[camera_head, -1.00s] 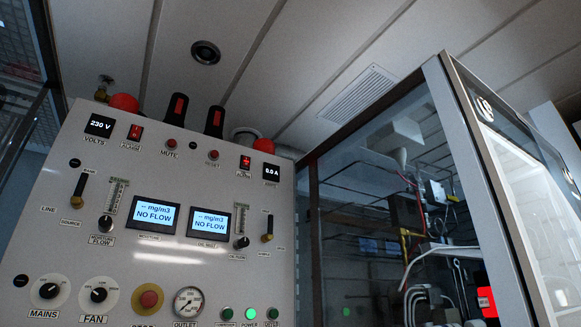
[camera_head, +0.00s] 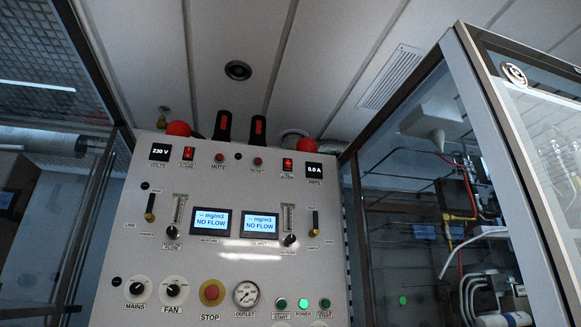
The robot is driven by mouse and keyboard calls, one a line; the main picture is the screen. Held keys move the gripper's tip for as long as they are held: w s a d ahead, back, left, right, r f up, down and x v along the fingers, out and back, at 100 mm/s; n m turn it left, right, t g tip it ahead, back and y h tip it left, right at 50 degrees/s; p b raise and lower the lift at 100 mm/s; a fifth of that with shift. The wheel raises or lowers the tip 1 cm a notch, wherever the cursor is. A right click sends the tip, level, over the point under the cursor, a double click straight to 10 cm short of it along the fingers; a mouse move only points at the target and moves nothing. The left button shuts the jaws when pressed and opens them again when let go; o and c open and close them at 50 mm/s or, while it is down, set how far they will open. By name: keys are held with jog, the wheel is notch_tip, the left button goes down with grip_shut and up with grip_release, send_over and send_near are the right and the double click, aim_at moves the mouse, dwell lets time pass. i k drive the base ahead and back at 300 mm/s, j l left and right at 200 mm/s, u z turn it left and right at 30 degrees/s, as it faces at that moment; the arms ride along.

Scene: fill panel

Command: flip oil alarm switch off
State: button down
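The grey control panel (camera_head: 215,185) stands in front of me, and its face fills the middle of the view. Two red rocker switches sit in its top row, one at the left (camera_head: 188,153) and one at the right (camera_head: 288,165). The right one is beside the 0.0 A display (camera_head: 314,171) and above the oil mist screen (camera_head: 261,224), which reads NO FLOW. Both small switch labels are too blurred to read surely. Both switches look red; I cannot tell their positions surely. My gripper is not in view.
Mute (camera_head: 219,158) and reset (camera_head: 257,162) buttons lie between the switches. Red domes and two black-and-red lamps (camera_head: 258,129) stand on the panel's top. The panel's lower part has knobs, a red stop button (camera_head: 211,292) and a gauge (camera_head: 246,293). A glass-sided cabinet (camera_head: 467,130) stands at the right.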

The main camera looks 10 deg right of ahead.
aim_at(288, 162)
jog(key=i+j+z, duration=0.25)
jog(key=i+j, duration=0.2)
jog(key=j, duration=0.2)
jog(key=i+j+z, duration=0.15)
jog(key=j, duration=0.2)
jog(key=i+j+z, duration=0.15)
jog(key=j, duration=0.2)
jog(key=i, duration=0.05)
